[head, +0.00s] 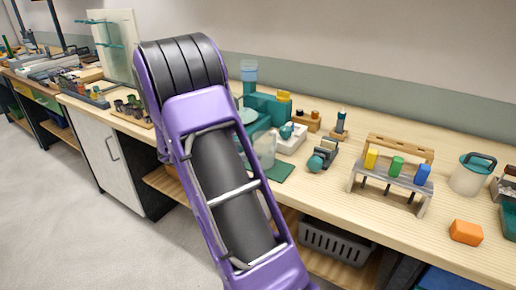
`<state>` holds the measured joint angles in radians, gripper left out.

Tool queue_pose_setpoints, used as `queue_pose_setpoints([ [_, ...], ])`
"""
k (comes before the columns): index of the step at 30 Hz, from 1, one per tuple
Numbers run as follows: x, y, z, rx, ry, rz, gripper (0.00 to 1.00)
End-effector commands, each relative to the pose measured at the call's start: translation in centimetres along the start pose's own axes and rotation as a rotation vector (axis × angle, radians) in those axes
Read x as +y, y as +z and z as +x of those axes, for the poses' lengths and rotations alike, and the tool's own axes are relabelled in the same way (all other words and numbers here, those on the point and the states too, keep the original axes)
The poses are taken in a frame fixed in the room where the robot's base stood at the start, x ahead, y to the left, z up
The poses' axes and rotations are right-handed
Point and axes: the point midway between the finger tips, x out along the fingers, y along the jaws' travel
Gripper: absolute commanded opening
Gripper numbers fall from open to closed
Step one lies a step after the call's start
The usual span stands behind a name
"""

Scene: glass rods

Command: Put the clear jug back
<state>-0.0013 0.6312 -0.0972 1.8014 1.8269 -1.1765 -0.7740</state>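A clear, pale see-through vessel (265,147), which looks like the clear jug, shows just right of my arm in the head view. My arm hides its left part, and I cannot tell whether it stands on the bench or is held. A dark green mat (279,173) lies beside and below it. My gripper is not visible; my purple arm rises across the middle of the view and covers what is behind it.
A whitish container with a teal rim (466,178) stands at the right. A rack with coloured blocks (389,184) and an orange block (466,232) stand on the wooden bench (340,205). Teal equipment (270,107) is behind the vessel. A grey basket (335,243) sits below.

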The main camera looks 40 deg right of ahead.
Motion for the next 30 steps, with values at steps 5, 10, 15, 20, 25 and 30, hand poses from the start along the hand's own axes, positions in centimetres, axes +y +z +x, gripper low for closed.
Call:
queue_pose_setpoints([
  [5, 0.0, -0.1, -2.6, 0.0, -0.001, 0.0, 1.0],
  [10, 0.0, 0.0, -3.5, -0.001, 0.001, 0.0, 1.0],
  [15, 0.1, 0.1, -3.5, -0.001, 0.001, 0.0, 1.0],
  [20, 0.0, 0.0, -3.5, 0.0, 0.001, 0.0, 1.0],
  [25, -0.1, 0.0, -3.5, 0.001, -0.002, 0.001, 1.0],
  [30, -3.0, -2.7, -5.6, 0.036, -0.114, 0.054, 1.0],
])
